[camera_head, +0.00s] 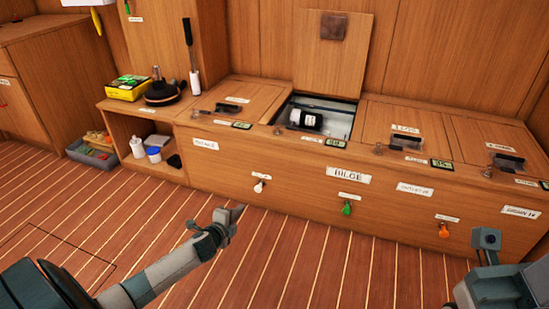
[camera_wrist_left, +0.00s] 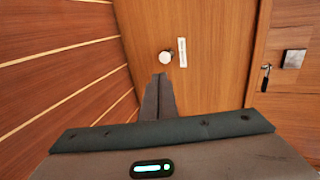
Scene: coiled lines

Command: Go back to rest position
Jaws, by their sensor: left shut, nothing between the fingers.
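My left gripper (camera_head: 238,211) is over the striped wooden floor, in front of the low bench. Its fingers are together and empty. In the left wrist view the closed fingers (camera_wrist_left: 160,88) point at the wooden bench front, just below a white knob (camera_wrist_left: 166,57). Part of my right arm (camera_head: 495,285) shows in the lower right corner, with a dark block that has a lens at its top. I cannot make out the fingers of the right gripper.
The bench has a "BILGE" label (camera_head: 349,176) and coloured knobs, including a green one (camera_head: 347,209). One hatch lid (camera_head: 330,55) stands open above a compartment with a black device (camera_head: 305,121). A grey crate (camera_head: 92,153) sits at left. Floor between bench and me is clear.

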